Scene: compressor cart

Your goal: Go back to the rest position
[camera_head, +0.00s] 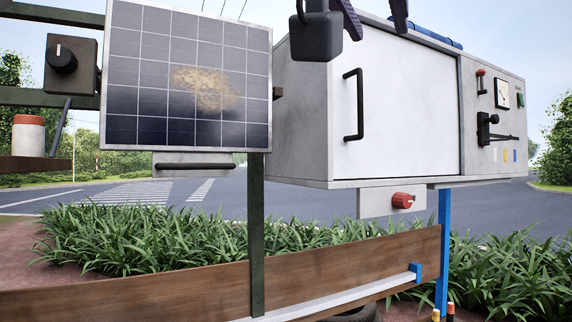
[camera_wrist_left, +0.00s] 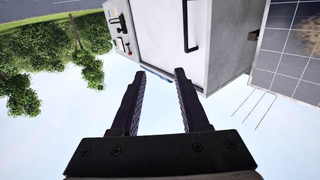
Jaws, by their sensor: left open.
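My left gripper (camera_head: 378,32) shows at the top edge of the head view, with its two dark fingers apart in front of the upper part of the white cabinet. In the left wrist view the same gripper (camera_wrist_left: 161,72) is open, with nothing between its fingers. The fingers point toward the cabinet's top edge; the gap between them and the cabinet cannot be told. My right gripper is in neither view.
The white cabinet (camera_head: 400,105) has a shut door with a black handle (camera_head: 353,105). A solar panel (camera_head: 185,75) with a brownish patch stands left of it. A red knob (camera_head: 402,201) sits below the cabinet. A wooden board (camera_head: 160,292) runs along the bottom.

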